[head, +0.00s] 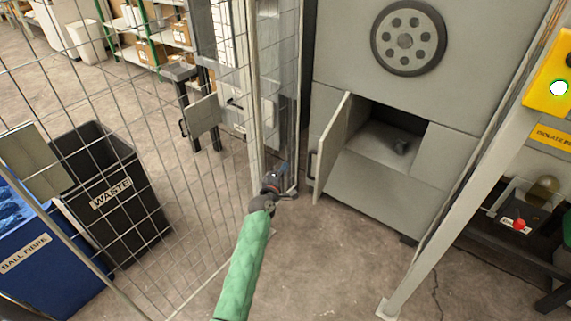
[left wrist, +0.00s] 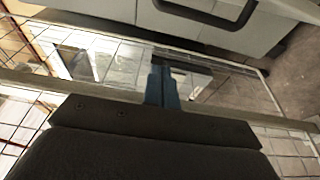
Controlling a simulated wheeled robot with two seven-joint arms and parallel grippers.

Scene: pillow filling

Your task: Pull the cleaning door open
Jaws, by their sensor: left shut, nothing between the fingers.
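The cleaning door (head: 332,142) is a grey panel low on the grey machine. It stands swung open at the left side of its opening (head: 390,130), with a dark handle (head: 312,164) on its left-facing side. A small dark lump (head: 402,146) lies inside the opening. My left gripper (head: 281,172), on the green-sleeved arm, is left of the door and apart from the handle. Its blue fingers (left wrist: 162,86) are together and empty in the left wrist view, where a dark handle (left wrist: 215,12) shows beyond them at the top. My right gripper is not in view.
A wire-mesh fence (head: 175,130) and its post (head: 246,100) stand close to the left of my gripper. A grey slanted post (head: 470,165) with a yellow box (head: 550,75) stands at right. A black waste bin (head: 125,215) is beyond the mesh. The floor (head: 330,260) before the machine is clear.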

